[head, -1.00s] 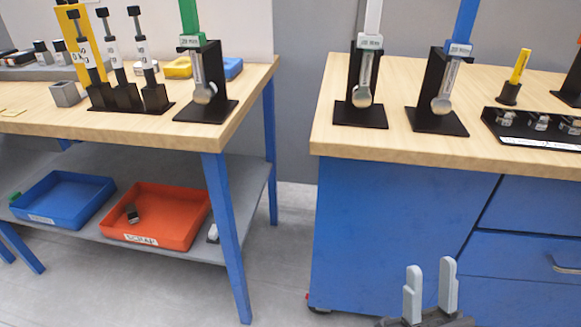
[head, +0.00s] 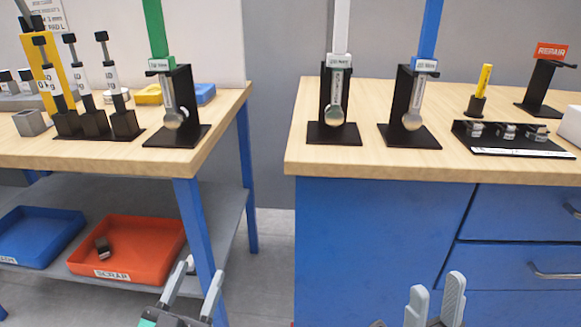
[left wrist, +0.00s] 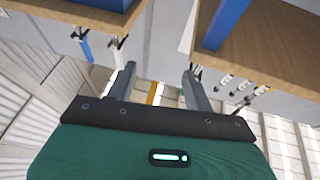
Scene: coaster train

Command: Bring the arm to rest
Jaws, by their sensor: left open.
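My left gripper (head: 203,277) is low in the head view, in front of the left bench's leg. Its two grey fingers stand apart with nothing between them. The left wrist view shows the same open, empty fingers (left wrist: 160,80) with the benches appearing upside down beyond them. My right gripper (head: 436,290) is at the bottom edge of the head view, in front of the blue cabinet. Its fingers point up with an empty gap between them. Most of both arms is out of view.
The left bench (head: 100,155) holds a green-handled gauge (head: 157,50) on a black stand. A red bin (head: 165,250) and blue bin (head: 35,240) sit on its lower shelf. The right bench (head: 310,165) holds white-handled (head: 340,30) and blue-handled (head: 430,30) gauges. A floor gap separates the benches.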

